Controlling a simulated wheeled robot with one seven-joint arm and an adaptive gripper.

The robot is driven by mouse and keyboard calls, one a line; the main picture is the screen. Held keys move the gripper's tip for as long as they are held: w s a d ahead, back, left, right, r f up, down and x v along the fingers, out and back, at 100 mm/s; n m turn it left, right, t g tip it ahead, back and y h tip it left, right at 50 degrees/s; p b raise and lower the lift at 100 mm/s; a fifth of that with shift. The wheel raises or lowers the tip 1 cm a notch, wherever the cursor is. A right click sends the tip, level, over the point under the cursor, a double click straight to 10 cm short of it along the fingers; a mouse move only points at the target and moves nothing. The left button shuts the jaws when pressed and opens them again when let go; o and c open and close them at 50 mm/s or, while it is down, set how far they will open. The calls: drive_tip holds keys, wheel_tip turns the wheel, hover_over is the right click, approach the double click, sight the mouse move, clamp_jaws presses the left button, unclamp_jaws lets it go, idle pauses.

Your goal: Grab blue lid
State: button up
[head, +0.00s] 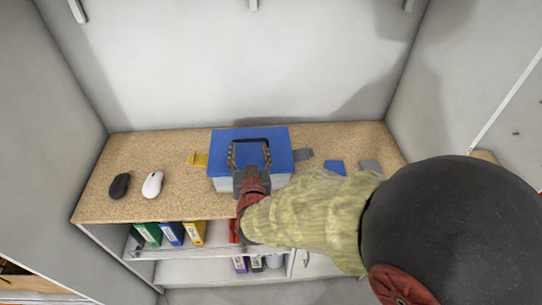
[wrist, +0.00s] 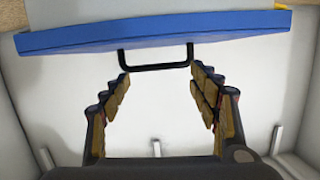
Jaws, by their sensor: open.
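The blue lid (head: 225,138) lies on top of a pale box (head: 222,184) on the wooden shelf. It has a dark handle. In the wrist view the blue lid (wrist: 225,26) spans the top of the picture, and its black handle (wrist: 157,66) juts out between and just beyond my fingertips. My gripper (head: 250,150) is over the lid in the head view. In the wrist view my gripper (wrist: 158,72) is open and empty, with one finger on each side of the handle. I cannot tell whether the fingers touch it.
A black mouse (head: 119,186) and a white mouse (head: 153,184) lie to the left on the wooden shelf (head: 130,150). A yellow item (head: 197,159), a grey item (head: 304,154) and a blue item (head: 335,167) lie around the box. Several binders (head: 171,234) stand below. Walls close both sides.

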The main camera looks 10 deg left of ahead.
sight(250, 141)
drive_tip(key=shift+o, duration=1.2)
drive_tip(key=shift+s+d+f+t, duration=0.1)
drive_tip(key=shift+s+f+t, duration=0.4)
drive_tip(key=shift+f, duration=0.2)
drive_tip(key=shift+o, duration=0.7)
drive_tip(key=shift+w, duration=0.15)
drive_tip(key=o, duration=0.6)
drive_tip(key=shift+w+a+f+h+b, duration=0.15)
drive_tip(key=shift+w+b, duration=0.15)
drive_tip(key=shift+w, duration=0.6)
drive_tip(key=shift+w+a+f+h+b, duration=0.15)
drive_tip(key=shift+w+b, duration=0.15)
drive_tip(key=shift+w, duration=0.6)
drive_tip(key=b+x, duration=0.1)
drive_tip(key=x, duration=0.3)
drive_tip(key=shift+a, duration=0.1)
drive_tip(key=shift+s, duration=0.1)
drive_tip(key=c, duration=0.4)
drive_tip(key=c, duration=0.6)
